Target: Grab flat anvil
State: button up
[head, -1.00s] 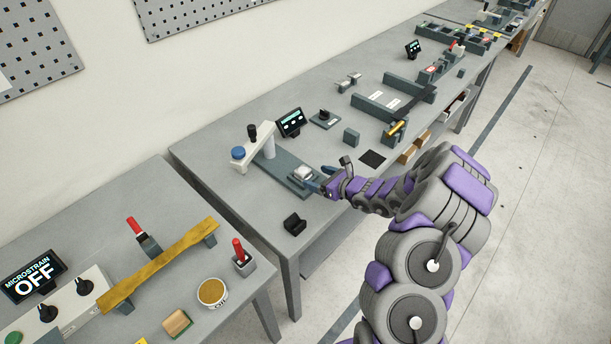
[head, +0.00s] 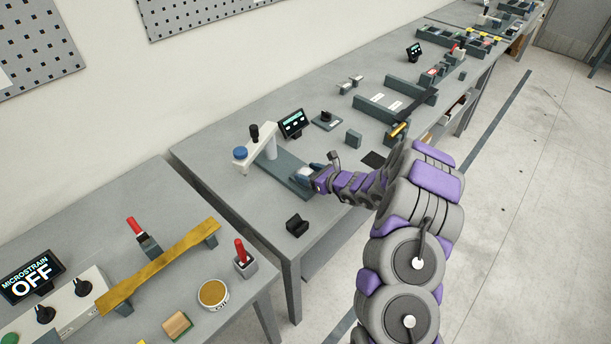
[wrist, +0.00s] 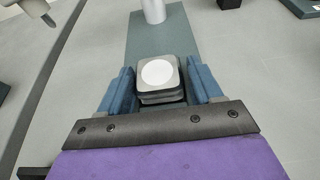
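A small grey block with a white round spot on top (wrist: 158,74), which looks like the flat anvil, sits on the dark base plate (wrist: 157,34) of a press-like fixture. My gripper (wrist: 160,82) is around it, with one blue finger on its left and one on its right. Narrow gaps seem to show between fingers and block, so the gripper looks open; contact is not clear. In the head view my gripper (head: 309,172) is low over the front end of the base plate (head: 283,163) and mostly hides the block.
The fixture's white arm (head: 256,154) and post stand behind the block. A black notched block (head: 297,227) lies near the table's front left edge. A display (head: 292,123) stands behind. A dark square pad (head: 373,159) lies to the right.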

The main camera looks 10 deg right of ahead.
jog(key=shift+a, duration=0.1)
grip_shut()
dwell(0.5)
